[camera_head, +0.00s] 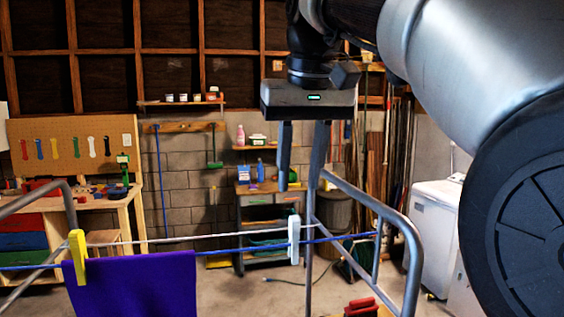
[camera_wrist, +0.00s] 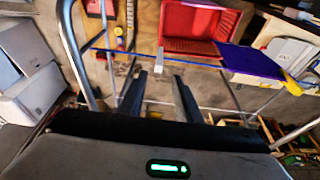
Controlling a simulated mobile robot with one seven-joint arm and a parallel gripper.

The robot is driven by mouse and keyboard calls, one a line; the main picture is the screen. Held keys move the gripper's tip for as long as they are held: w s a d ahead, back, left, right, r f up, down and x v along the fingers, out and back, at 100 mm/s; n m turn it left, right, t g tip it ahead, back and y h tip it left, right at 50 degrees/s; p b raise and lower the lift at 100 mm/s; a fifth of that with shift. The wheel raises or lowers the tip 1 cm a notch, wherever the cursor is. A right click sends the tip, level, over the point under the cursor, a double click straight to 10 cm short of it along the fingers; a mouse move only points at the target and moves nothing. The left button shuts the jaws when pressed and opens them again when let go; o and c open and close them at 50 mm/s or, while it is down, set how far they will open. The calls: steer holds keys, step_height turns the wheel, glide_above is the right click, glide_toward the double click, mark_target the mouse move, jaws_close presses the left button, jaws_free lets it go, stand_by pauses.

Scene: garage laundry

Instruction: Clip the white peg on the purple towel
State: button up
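The purple towel (camera_head: 150,287) hangs over the blue line at the lower left. A yellow peg (camera_head: 77,258) is on the towel near its left end. The white peg (camera_head: 294,238) sits upright on the blue line, to the right of the towel and apart from it. My gripper (camera_head: 298,186) is above the white peg, pointing down, with its fingers apart and nothing between them. In the wrist view, the open fingers (camera_wrist: 159,76) are beside the white peg (camera_wrist: 130,68); the towel (camera_wrist: 248,62) and the yellow peg (camera_wrist: 291,82) are to the right.
The metal drying rack (camera_head: 345,185) has tall rails around the lines. A red basket (camera_wrist: 190,42) lies beyond the line in the wrist view. A white washing machine (camera_head: 432,235) stands at the right.

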mark_target(295, 218)
steer(key=shift+b+x, duration=1.8)
steer(key=shift+x, duration=3.55)
steer(key=shift+w+d, duration=0.1)
steer(key=shift+w, duration=0.1)
steer(key=shift+c, duration=0.4)
jaws_close()
steer(key=shift+r, duration=0.1)
steer(key=shift+r, duration=0.1)
steer(key=shift+r+p, duration=1.3)
steer(key=shift+p, duration=0.15)
steer(key=shift+r+p, duration=0.4)
steer(key=shift+r, duration=0.9)
